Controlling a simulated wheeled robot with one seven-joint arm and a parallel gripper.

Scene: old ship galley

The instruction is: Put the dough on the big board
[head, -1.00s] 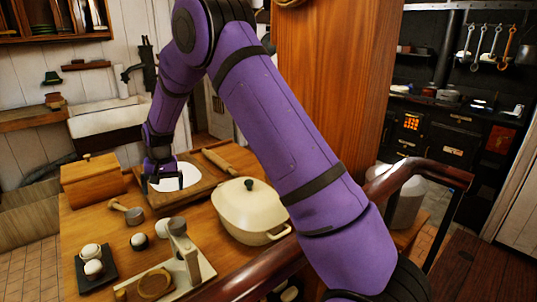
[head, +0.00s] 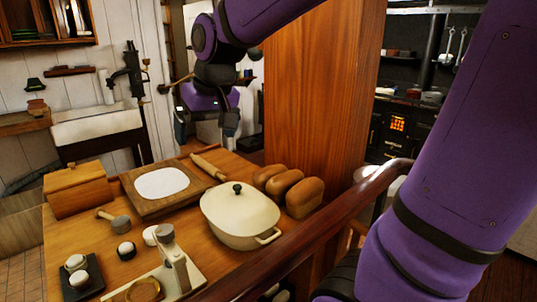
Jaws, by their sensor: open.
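The big wooden board (head: 203,184) lies on the table, left of the pot. A flat, white, rounded patch (head: 162,183) lies on it; I cannot tell whether this is rolled dough or flour. Small pale round pieces stand at the table's front left: two on a dark tray (head: 83,292), one in a dark cup (head: 126,250) and one pale piece (head: 151,235) beside the scale. I cannot tell which of them is dough. My gripper (head: 207,128) is open, raised above and beyond the board's far side, with nothing seen between its fingers.
A cream lidded pot (head: 240,218) stands right of the board, with loaves (head: 285,186) behind it. A rolling pin (head: 208,167) lies at the board's right edge. A wooden box (head: 77,190), a scoop (head: 116,221) and a scale (head: 172,262) stand nearby.

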